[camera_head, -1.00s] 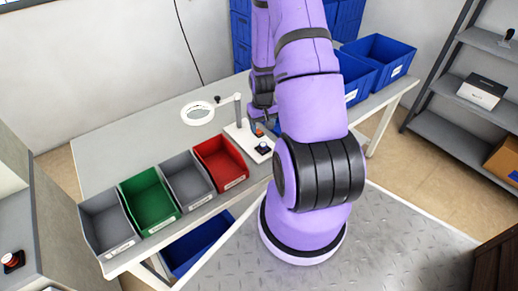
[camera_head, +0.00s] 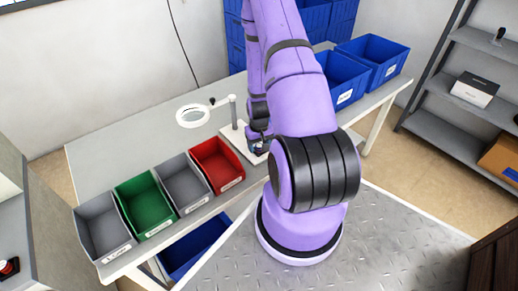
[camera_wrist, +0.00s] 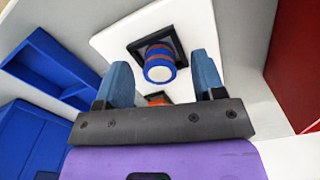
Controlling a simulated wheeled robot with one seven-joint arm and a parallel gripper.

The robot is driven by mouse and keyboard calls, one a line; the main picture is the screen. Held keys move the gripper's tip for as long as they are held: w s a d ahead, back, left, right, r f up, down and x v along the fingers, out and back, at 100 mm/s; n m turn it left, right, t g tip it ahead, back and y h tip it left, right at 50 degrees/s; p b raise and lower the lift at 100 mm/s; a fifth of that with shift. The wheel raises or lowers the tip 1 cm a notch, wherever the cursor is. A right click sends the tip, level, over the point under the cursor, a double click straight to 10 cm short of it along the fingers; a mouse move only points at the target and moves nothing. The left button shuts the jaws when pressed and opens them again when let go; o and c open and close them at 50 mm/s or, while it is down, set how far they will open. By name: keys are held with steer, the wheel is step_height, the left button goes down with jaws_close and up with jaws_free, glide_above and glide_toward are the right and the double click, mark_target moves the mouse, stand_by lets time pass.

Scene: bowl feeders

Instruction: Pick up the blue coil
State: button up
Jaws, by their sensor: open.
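The blue coil (camera_wrist: 160,68) shows in the wrist view as a short blue cylinder with a pale, orange-edged band. It stands on a black square holder (camera_wrist: 141,49) on a white base plate (camera_wrist: 112,42). My gripper (camera_wrist: 162,63) is open, with its two blue-grey fingertips apart to the left and right of the coil's near end. I see no contact, and the height gap cannot be told. In the head view my gripper (camera_head: 257,140) is over the white plate beside the red bin, and I cannot make out the coil clearly there.
An orange-red part (camera_wrist: 158,98) lies between my fingers, nearer the palm. The red bin (camera_head: 217,165), grey and green bins line the table's front. Blue crates (camera_head: 372,62) stand right. The table's back left is clear.

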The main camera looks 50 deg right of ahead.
steer(key=shift+f, duration=0.3)
steer(key=c, duration=1.1)
steer(key=shift+r, duration=0.15)
